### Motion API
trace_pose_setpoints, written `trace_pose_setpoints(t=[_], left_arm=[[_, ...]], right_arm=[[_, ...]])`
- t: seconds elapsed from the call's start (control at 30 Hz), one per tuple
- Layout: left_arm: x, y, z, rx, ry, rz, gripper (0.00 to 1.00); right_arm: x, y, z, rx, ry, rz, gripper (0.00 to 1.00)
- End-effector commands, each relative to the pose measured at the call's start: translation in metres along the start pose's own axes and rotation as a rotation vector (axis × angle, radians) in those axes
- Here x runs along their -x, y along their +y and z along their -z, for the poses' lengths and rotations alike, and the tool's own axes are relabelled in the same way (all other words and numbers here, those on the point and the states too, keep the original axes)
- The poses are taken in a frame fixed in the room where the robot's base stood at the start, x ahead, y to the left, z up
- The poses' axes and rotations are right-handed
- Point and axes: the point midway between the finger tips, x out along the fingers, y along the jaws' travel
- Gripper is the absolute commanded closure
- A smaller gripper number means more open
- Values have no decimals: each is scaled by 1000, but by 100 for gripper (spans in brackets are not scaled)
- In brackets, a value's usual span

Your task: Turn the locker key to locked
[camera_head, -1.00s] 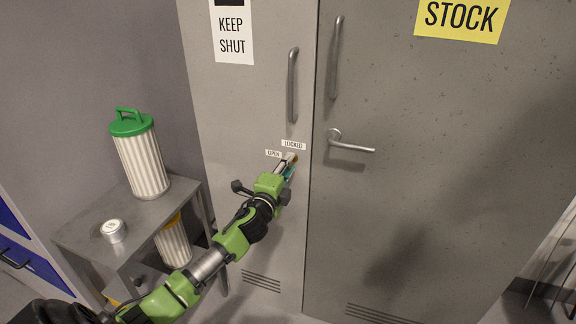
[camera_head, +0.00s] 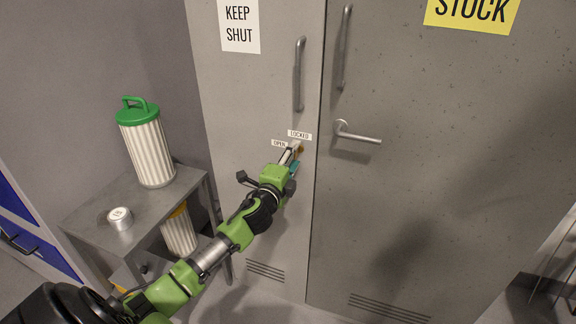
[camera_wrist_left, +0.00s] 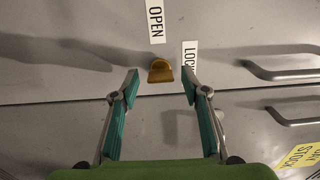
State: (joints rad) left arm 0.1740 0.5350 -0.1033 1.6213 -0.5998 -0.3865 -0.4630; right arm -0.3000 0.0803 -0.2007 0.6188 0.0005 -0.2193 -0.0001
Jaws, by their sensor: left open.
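The locker key (camera_head: 299,149) is a small brass-coloured piece on the left locker door, mostly hidden by my gripper in the head view. In the left wrist view the key (camera_wrist_left: 160,72) shows clearly between the two fingertips, with a gap on each side. An OPEN label (camera_head: 279,143) and a LOCKED label (camera_head: 299,134) sit on the door around it. In the wrist view, the OPEN label (camera_wrist_left: 155,22) is above the key and the LOCKED label (camera_wrist_left: 189,55) is to its right. My left gripper (camera_head: 291,158) is open and empty at the key. My right gripper is not in view.
A lever handle (camera_head: 358,135) is on the right door, right of the key. A vertical bar handle (camera_head: 299,75) is above the key. At left, a metal side table (camera_head: 150,205) holds a green-lidded striped canister (camera_head: 147,150) and a small round tin (camera_head: 120,218).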

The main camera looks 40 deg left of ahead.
Motion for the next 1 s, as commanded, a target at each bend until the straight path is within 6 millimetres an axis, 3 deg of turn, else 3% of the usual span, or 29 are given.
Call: trace_pose_setpoints(t=[0.6,0.8,1.0], left_arm=[[99,2,0,0,1,-3,58],[114,1,0,-1,0,-1,58],[116,0,0,-2,0,0,58]], right_arm=[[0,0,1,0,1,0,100],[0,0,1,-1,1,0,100],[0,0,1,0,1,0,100]])
